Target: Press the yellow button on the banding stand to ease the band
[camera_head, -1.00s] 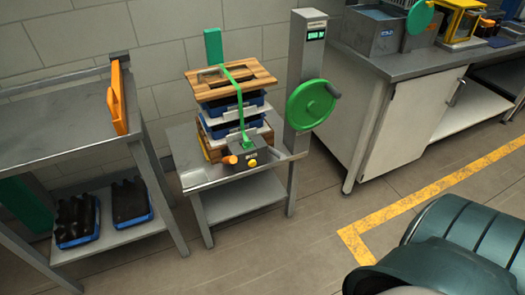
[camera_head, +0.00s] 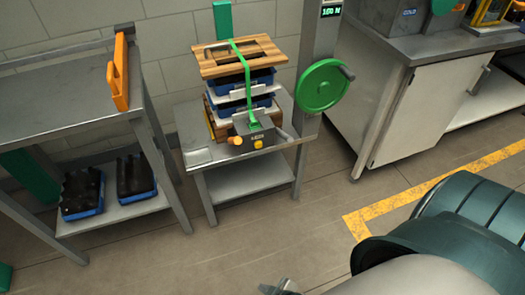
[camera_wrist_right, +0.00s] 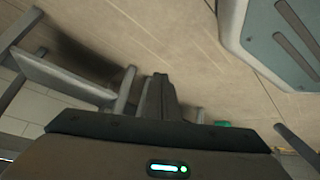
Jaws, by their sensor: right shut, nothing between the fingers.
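The banding stand (camera_head: 200,157) is a grey metal table against the wall. A small grey box (camera_head: 262,135) at its front carries the yellow button (camera_head: 258,144). A green band (camera_head: 247,90) runs over a stack of a wooden board (camera_head: 225,68) and blue trays (camera_head: 262,78) down to this box. My right gripper (camera_head: 280,287) just shows at the bottom edge, well in front of and below the stand, touching nothing. In the right wrist view its shut fingers (camera_wrist_right: 160,90) point over the floor, empty. My left gripper is out of view.
A green handwheel (camera_head: 321,86) is on the column right of the stand. A left table (camera_head: 60,100) has an orange part (camera_head: 118,75) and lower-shelf trays. A cabinet bench (camera_head: 415,110) stands at right. The floor in front of the stand is clear.

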